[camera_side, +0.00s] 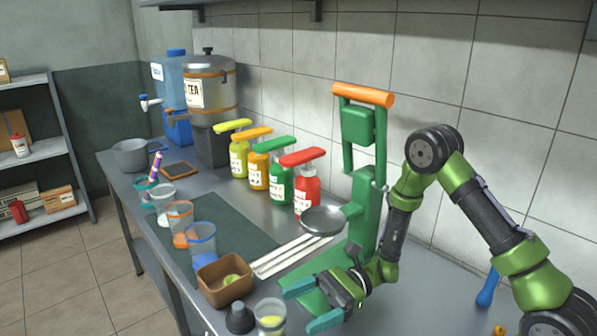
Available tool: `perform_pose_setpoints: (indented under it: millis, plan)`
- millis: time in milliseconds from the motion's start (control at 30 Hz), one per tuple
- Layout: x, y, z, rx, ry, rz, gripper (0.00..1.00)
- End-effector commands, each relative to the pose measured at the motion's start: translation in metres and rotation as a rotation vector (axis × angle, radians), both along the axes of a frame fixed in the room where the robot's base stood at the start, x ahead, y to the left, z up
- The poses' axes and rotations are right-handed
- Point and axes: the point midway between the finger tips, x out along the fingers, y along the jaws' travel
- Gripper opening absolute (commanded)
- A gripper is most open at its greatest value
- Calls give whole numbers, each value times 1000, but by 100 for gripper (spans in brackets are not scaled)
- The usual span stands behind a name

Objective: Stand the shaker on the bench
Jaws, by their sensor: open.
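A dark grey piece with a narrow top (240,318), perhaps the shaker or its lid, is upright on the bench (387,312) at the near edge of the view. Beside it on the right stands a clear cup with yellow contents (271,318); I cannot tell whether this is part of the shaker. Both are cut close to the picture's bottom. My gripper (309,304) is open, with its teal fingers spread to the right of the cup, in front of the green press. I see nothing held between the fingers.
The green press (362,215) with an orange handle stands behind my gripper. A brown box (224,283) and a row of cups (201,240) line the front edge. Pump bottles (281,182) stand along the wall. A blue-handled tool (488,288) is at right.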

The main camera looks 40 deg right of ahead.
Motion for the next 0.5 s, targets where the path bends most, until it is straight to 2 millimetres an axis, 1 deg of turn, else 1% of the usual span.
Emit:
perform_pose_setpoints:
  millis: [33,100,200,267,367,467,500]
  plan:
    - [-1,-8,0,0,0,-4,90]
    - [-2,-16,0,0,-1,-2,90]
    - [-5,-21,2,-4,-5,5,90]
    - [-7,-22,7,-18,-23,26,90]
    - [-18,-17,25,-82,-88,108,90]
    - [-37,-13,50,-204,-198,234,90]
    - [-47,-12,59,-266,-250,291,90]
